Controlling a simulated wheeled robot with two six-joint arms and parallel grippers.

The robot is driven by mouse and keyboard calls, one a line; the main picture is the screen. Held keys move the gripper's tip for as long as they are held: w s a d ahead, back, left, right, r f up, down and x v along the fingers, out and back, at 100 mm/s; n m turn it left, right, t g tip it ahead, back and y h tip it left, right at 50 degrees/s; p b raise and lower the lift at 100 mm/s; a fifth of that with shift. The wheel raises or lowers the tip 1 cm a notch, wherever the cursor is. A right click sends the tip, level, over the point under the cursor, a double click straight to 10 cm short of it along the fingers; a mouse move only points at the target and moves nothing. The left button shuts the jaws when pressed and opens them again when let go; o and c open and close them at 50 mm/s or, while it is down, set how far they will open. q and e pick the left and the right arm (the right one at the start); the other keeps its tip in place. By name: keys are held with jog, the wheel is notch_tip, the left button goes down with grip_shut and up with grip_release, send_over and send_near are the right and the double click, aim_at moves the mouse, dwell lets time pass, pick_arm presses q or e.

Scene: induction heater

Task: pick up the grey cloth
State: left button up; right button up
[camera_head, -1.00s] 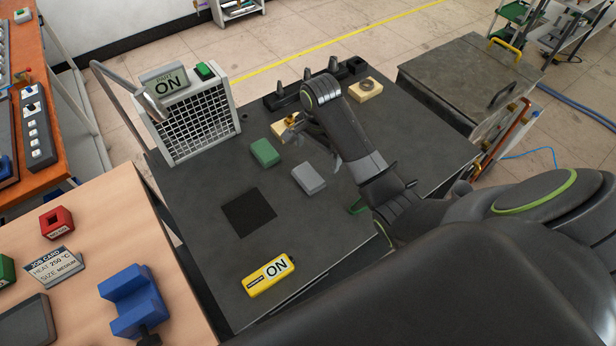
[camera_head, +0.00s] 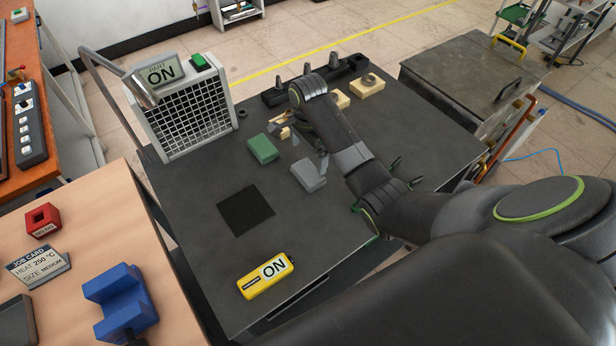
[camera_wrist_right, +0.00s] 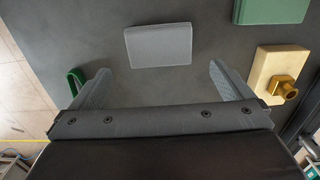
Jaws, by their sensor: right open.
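The grey cloth (camera_head: 309,175) is a small folded pad lying flat on the dark table. It also shows in the right wrist view (camera_wrist_right: 159,45), ahead of the fingers and roughly between their lines. My right gripper (camera_head: 309,150) is above the table beside the grey cloth, on its far side in the head view. In the right wrist view its two fingers (camera_wrist_right: 158,82) are spread wide with nothing between them. The cloth looks apart from both fingers. My left gripper is in neither view.
A green pad (camera_head: 263,149) lies left of the grey cloth. A wooden block with a brass piece (camera_wrist_right: 276,75) is close to one finger. A black square (camera_head: 245,210) and a yellow ON device (camera_head: 265,276) are nearer. A mesh-fronted unit (camera_head: 188,116) stands at the back left.

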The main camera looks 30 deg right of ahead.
aim_at(308, 172)
notch_tip(308, 172, down, 2)
jog(key=shift+f, duration=0.2)
notch_tip(308, 172, down, 4)
jog(key=shift+r+p, duration=0.1)
jog(key=shift+p, duration=0.65)
jog(key=shift+f, duration=0.7)
jog(key=c, duration=0.7)
